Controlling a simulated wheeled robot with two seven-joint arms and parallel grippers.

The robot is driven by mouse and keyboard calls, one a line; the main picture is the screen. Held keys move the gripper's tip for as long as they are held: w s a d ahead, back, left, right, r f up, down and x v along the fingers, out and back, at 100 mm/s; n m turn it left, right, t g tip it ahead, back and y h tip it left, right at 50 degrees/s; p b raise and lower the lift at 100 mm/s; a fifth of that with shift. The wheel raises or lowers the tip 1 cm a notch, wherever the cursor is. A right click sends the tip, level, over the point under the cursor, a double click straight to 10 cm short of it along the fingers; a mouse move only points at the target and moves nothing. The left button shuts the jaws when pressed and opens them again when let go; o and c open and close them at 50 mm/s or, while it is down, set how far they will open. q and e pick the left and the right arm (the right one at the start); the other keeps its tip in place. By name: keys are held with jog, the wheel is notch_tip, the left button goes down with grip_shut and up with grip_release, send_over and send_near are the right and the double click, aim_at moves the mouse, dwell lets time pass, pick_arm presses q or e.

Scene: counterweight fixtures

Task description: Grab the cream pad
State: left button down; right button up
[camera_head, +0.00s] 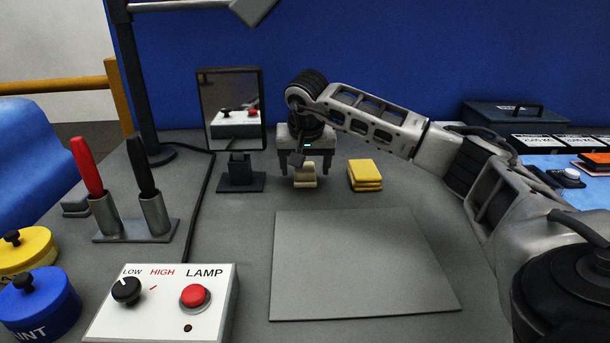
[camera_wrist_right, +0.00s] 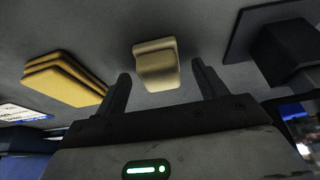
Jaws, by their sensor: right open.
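The cream pad (camera_head: 305,176) rests on the grey table, partly hidden behind my right gripper in the head view. It also shows in the right wrist view (camera_wrist_right: 156,66), lying beyond the fingertips and roughly between their lines. It looks like a small stack or a thick block with a lip. My right gripper (camera_head: 305,178) points down over the pad and is open, with one finger on each side. In the right wrist view the fingers (camera_wrist_right: 160,77) are spread and nothing is held between them. My left gripper is not in view.
A stack of yellow pads (camera_head: 365,174) lies right of the cream pad. A flat grey mat (camera_head: 360,262) lies in front.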

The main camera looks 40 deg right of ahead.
jog(key=shift+w+d+f, duration=0.1)
jog(key=shift+w+f, duration=0.1)
jog(key=shift+f, duration=0.4)
jog(key=c, duration=1.1)
jog(key=shift+r, duration=0.1)
